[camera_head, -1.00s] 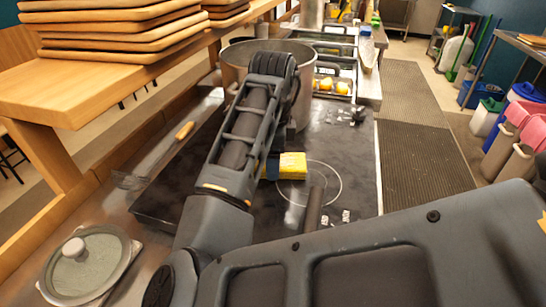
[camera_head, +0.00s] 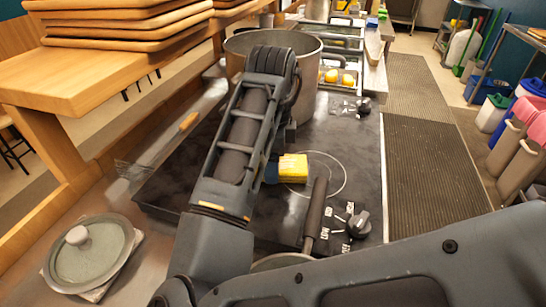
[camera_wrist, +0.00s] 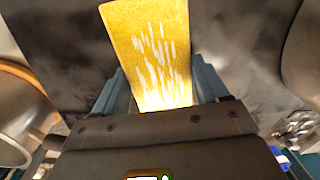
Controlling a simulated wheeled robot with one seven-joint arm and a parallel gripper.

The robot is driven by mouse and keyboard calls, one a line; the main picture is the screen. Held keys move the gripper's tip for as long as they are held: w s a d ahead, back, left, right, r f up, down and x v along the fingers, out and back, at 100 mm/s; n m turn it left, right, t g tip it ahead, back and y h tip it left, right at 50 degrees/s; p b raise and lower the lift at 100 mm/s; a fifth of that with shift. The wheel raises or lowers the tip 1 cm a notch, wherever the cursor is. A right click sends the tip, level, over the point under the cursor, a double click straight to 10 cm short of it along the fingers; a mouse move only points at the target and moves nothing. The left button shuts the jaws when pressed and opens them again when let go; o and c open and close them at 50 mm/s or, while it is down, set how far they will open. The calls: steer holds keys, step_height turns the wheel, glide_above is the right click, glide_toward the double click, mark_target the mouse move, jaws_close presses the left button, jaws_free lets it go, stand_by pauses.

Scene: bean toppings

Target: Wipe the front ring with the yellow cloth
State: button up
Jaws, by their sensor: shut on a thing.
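The yellow cloth (camera_head: 294,167) is held by my gripper (camera_wrist: 162,95), whose two fingers are shut on it. In the wrist view the cloth (camera_wrist: 150,45) sticks out ahead of the fingers as a flat yellow piece with pale streaks. In the head view it lies over the left part of a thin pale ring (camera_head: 341,184) marked on the dark cooktop (camera_head: 345,135). Whether the cloth touches the surface is not clear. My arm hides most of the gripper in the head view.
A large pot (camera_head: 309,80) stands on the cooktop behind the cloth. A pan handle (camera_head: 315,208) rises just in front of the ring, near a knob (camera_head: 359,224). A lidded dish (camera_head: 90,255) sits at front left. A spatula (camera_head: 188,122) lies at left.

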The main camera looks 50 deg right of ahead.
steer(key=shift+w+d+p, duration=0.15)
steer(key=shift+w+d, duration=0.05)
steer(key=shift+d, duration=0.45)
steer(key=shift+w+d+p, duration=0.15)
steer(key=shift+w+d, duration=0.1)
steer(key=shift+d, duration=0.35)
steer(key=shift+w+d+p, duration=0.15)
steer(key=shift+w+d, duration=0.05)
steer(key=shift+d, duration=0.45)
steer(key=shift+r, duration=0.1)
steer(key=shift+r+p, duration=3.2)
steer(key=shift+r, duration=0.75)
